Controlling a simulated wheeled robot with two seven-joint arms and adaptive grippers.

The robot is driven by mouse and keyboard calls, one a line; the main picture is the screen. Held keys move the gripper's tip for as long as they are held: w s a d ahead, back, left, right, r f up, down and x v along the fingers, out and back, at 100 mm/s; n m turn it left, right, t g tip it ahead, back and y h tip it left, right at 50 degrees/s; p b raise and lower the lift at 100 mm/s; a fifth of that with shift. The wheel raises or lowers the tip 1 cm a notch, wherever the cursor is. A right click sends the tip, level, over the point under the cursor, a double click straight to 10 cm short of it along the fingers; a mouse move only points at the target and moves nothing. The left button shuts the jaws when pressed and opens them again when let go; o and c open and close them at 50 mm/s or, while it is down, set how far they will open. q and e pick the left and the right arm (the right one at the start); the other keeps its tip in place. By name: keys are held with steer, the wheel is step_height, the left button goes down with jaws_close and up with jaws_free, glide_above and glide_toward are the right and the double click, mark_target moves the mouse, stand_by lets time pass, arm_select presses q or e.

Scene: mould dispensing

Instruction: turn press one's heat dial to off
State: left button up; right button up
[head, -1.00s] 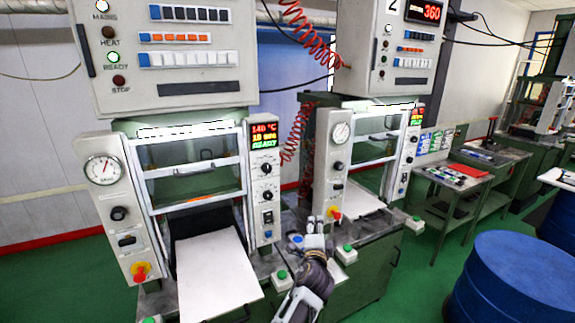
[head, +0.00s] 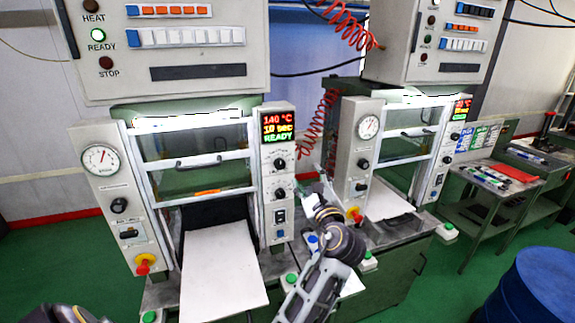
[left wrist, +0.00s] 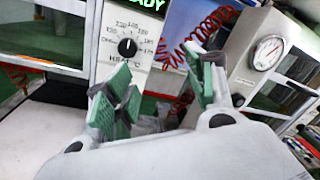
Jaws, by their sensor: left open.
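Press one (head: 205,180) is the nearer press on the left, its display reading 140 °C, 10 sec and READY. On its right-hand panel, the heat dial (head: 278,165) is a small black knob below the display. In the left wrist view the heat dial (left wrist: 127,47) has a numbered scale and a HEAT label beneath. My left gripper (head: 318,188) is to the right of that panel, near the dials' height. In the left wrist view my left gripper (left wrist: 160,90) has its green pads spread and empty, apart from the dial. My right gripper is not in view.
A second black knob (head: 278,193) sits below the heat dial. Press two (head: 405,150) stands to the right, with a red coiled hose (head: 318,122) between. A white plate (head: 220,270) sticks out of press one. Green buttons line the bench front. A blue drum (head: 530,290) is at right.

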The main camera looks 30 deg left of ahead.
mark_target(281, 165)
arm_select(q)
steer(key=shift+s+a+f+m+g+y, duration=0.25)
steer(key=shift+s+a+m+g, duration=0.2)
steer(key=shift+m, duration=0.75)
steer(key=shift+s+a+f+m+g+y, duration=0.2)
steer(key=shift+s+a+m+g, duration=0.2)
steer(key=shift+m, duration=0.8)
steer(key=shift+s+a+f+m+g+y, duration=0.3)
steer(key=shift+s+m+g, duration=0.2)
steer(key=shift+m, duration=0.7)
steer(key=shift+a, duration=0.1)
steer(key=b+x, duration=0.4)
steer(key=x, duration=0.7)
steer(key=shift+w+a, duration=0.2)
steer(key=shift+b+x, duration=0.5)
steer(key=shift+x, duration=0.6)
